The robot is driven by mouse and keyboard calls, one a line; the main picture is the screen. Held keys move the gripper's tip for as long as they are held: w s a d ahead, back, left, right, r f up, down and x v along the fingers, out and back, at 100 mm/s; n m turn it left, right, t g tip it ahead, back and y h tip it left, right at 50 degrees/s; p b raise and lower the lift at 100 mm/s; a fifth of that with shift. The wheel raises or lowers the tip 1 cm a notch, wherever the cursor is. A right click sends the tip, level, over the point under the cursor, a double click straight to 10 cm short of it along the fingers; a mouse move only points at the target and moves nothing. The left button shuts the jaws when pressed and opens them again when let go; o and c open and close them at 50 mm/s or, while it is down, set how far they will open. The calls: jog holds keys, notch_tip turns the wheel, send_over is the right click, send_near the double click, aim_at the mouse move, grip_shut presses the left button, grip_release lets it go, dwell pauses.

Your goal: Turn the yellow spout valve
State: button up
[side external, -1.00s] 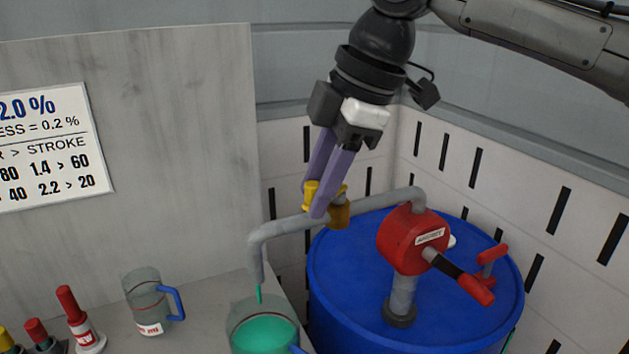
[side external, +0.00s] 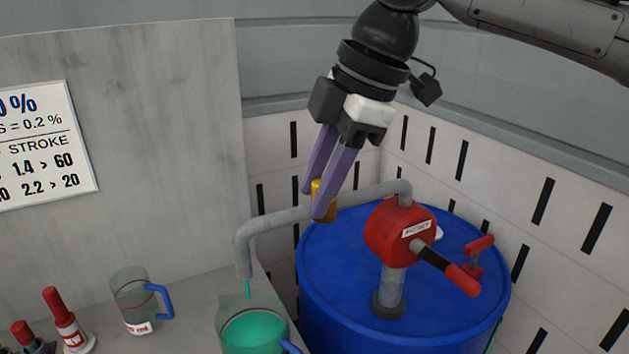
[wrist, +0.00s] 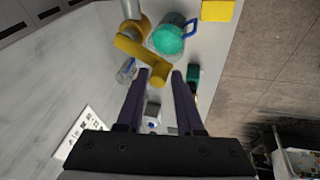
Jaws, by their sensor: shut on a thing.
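The yellow spout valve (side external: 325,188) sits on the grey pipe (side external: 285,217) that runs from the red pump (side external: 392,232) to the down-turned spout. My gripper (side external: 315,202) has its two purple fingers on either side of the valve handle and is shut on it. In the wrist view the yellow handle (wrist: 140,50) reaches to between my fingertips (wrist: 160,76). A thin green stream (side external: 248,289) hangs from the spout above a clear jug of green liquid (side external: 254,330); the jug also shows in the wrist view (wrist: 168,40). The fingers partly hide the valve body.
The pump stands on a blue drum (side external: 335,310) and has a red-gripped crank (side external: 462,280). An empty clear jug with a blue handle (side external: 135,300) and red-capped bottles (side external: 66,325) stand on the grey bench at left. A grey panel with a sign (side external: 45,140) rises behind.

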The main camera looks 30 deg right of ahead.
jog(key=shift+d+f, duration=0.15)
jog(key=shift+d, duration=0.5)
jog(key=shift+c, duration=0.2)
jog(key=shift+d, duration=0.1)
jog(key=shift+s+d, duration=0.1)
jog(key=shift+d, duration=0.1)
jog(key=shift+o, duration=1)
jog(key=shift+d, duration=0.2)
jog(key=o, duration=1.2)
jog(key=shift+s+a, duration=0.1)
jog(key=shift+v, duration=2.6)
